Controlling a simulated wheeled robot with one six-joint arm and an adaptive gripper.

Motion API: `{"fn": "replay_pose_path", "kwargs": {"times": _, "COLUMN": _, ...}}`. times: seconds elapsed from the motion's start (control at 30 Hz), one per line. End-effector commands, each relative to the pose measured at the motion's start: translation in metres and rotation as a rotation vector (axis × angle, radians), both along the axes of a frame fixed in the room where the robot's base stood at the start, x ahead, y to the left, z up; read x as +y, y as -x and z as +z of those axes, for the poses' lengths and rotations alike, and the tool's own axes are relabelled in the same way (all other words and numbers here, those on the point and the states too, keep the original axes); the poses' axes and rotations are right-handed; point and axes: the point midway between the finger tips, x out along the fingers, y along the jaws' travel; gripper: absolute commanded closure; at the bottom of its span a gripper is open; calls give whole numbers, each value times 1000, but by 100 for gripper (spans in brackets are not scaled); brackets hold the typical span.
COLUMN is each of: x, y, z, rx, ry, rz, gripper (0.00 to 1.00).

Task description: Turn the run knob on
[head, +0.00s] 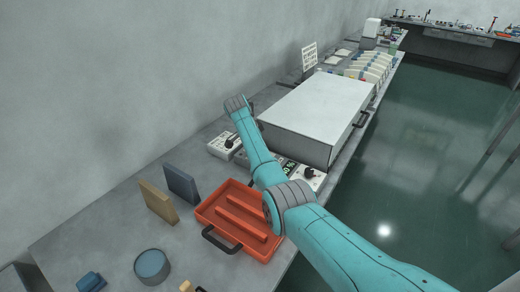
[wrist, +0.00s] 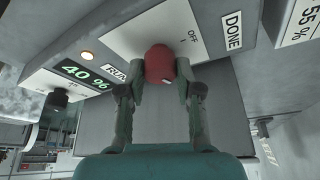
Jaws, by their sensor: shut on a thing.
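The run knob (wrist: 158,64) is a red round knob on a light panel plate in the wrist view. A small pale mark shows on its lower side. The word OFF (wrist: 193,37) is printed on the plate beside it, and a RUN label (wrist: 116,72) sits to its left. My gripper (wrist: 160,72) has one finger on each side of the red knob and is shut on it. The knob's base is partly hidden. In the head view my arm crosses the bench, and the gripper and red knob cannot be made out.
A green 40 % display (wrist: 84,73), a lit lamp (wrist: 87,55) and a black knob (wrist: 60,98) are left of the gripper. A DONE label (wrist: 233,31) is at right. In the head view a large pale box (head: 318,105) and an orange tray (head: 205,211) flank my arm.

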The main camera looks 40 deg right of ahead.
Motion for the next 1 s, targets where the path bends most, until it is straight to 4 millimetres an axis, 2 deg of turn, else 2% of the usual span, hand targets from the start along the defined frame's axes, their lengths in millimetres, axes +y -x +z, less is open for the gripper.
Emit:
{"fn": "replay_pose_path", "kwargs": {"times": 0.2, "x": 1, "y": -1, "z": 0, "rx": 2, "ry": -2, "rz": -161, "gripper": 100}}
{"fn": "replay_pose_path", "kwargs": {"times": 0.4, "x": 1, "y": -1, "z": 0, "rx": 2, "ry": -2, "rz": -251, "gripper": 100}}
{"fn": "replay_pose_path", "kwargs": {"times": 1.0, "x": 1, "y": -1, "z": -1, "rx": 1, "ry": -2, "rz": -336, "gripper": 100}}
